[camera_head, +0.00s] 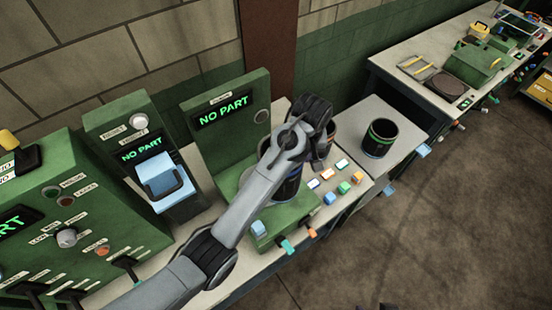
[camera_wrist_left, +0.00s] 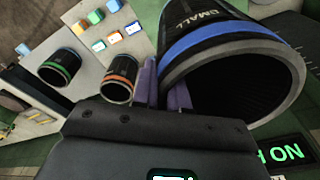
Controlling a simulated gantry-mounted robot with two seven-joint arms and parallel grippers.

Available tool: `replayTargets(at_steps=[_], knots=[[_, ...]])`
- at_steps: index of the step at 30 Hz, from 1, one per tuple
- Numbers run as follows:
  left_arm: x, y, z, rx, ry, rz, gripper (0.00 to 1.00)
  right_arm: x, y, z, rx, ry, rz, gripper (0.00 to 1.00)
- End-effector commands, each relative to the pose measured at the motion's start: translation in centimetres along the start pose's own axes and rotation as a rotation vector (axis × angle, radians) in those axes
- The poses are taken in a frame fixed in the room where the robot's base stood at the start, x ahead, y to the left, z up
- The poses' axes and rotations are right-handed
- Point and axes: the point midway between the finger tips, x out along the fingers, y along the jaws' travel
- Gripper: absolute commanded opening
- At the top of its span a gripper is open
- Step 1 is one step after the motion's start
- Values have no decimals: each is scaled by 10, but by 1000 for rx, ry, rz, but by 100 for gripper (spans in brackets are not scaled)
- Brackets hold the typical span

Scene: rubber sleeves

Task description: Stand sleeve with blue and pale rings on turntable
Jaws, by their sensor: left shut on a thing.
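A black sleeve with a blue ring (camera_wrist_left: 215,40) fills much of the left wrist view, its open end facing the camera and the word SMALL on its side. My left gripper (camera_wrist_left: 163,90) is shut on its wall with purple fingers. In the head view this sleeve (camera_head: 288,188) shows below my left arm, over the green station with a NO PART screen (camera_head: 225,112).
A black sleeve with green rings (camera_head: 380,138) stands on the bench to the right. An orange-ringed sleeve (camera_wrist_left: 120,78) stands near it. Coloured blocks (camera_head: 343,187) lie at the bench's front. Another NO PART station (camera_head: 142,155) is at left.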

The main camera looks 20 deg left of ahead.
Motion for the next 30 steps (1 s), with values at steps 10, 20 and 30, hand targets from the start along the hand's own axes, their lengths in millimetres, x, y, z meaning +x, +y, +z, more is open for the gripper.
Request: replayTargets(at_steps=[10, 20, 30], knots=[[38, -48, -39, -2, 0, -1, 0, -28, 1, -9, -1, 3, 0, 72], [57, -65, -53, 1, 2, 1, 0, -33, 2, -12, -3, 6, 2, 72], [87, -65, -49, 1, 0, -1, 0, -46, 2, -16, -4, 5, 3, 72]])
